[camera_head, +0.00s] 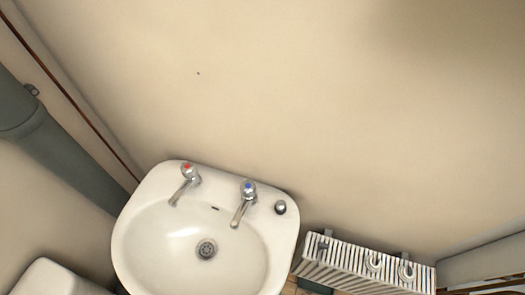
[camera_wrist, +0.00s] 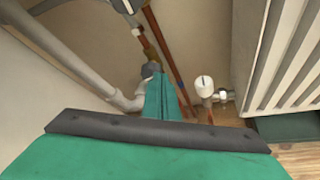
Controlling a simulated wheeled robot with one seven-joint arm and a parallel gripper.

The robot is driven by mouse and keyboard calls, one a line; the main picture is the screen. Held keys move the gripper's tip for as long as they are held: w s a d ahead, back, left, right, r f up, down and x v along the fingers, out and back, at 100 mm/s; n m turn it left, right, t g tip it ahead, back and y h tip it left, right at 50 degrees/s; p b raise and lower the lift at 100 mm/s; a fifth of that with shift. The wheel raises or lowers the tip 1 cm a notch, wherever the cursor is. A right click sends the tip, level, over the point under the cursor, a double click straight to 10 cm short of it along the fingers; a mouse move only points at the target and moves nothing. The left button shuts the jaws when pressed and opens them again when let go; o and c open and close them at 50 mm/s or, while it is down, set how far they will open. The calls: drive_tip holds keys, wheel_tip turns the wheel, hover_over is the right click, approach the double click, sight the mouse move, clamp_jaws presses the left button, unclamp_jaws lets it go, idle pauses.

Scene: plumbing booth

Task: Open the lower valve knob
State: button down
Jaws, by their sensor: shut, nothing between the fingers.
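In the wrist view, a white valve knob (camera_wrist: 203,85) stands low beside the radiator, on a fitting with a copper pipe below it. Farther left and higher, a brass-coloured valve fitting (camera_wrist: 150,53) sits on a copper pipe. I cannot tell from its look whether it has a knob. My green gripper (camera_wrist: 159,84) is shut and empty. Its fingers point towards the pipes, to the left of the white knob and apart from it. The fingers hide part of the pipework behind them. The head view shows neither the valve knob nor my gripper.
A white radiator (camera_wrist: 285,60) stands right of the knob; its top shows in the head view (camera_head: 365,268). A grey waste pipe (camera_wrist: 75,60) crosses the left. The white sink (camera_head: 150,250) with two taps is on the wall, left of the radiator.

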drive_tip(key=shift+w+d, duration=0.3)
drive_tip(key=shift+w, duration=0.5)
drive_tip(key=shift+w+d, duration=0.25)
drive_tip(key=shift+w, duration=0.55)
drive_tip(key=shift+w, duration=0.25)
drive_tip(key=shift+s+a+r, duration=0.1)
drive_tip(key=shift+a+r, duration=0.05)
drive_tip(key=shift+a, duration=0.1)
drive_tip(key=shift+r, duration=0.2)
drive_tip(key=shift+a+r, duration=0.3)
drive_tip(key=shift+a, duration=0.3)
drive_tip(key=shift+w+a, duration=0.25)
drive_tip(key=shift+w, duration=0.15)
drive_tip(key=shift+a, duration=0.1)
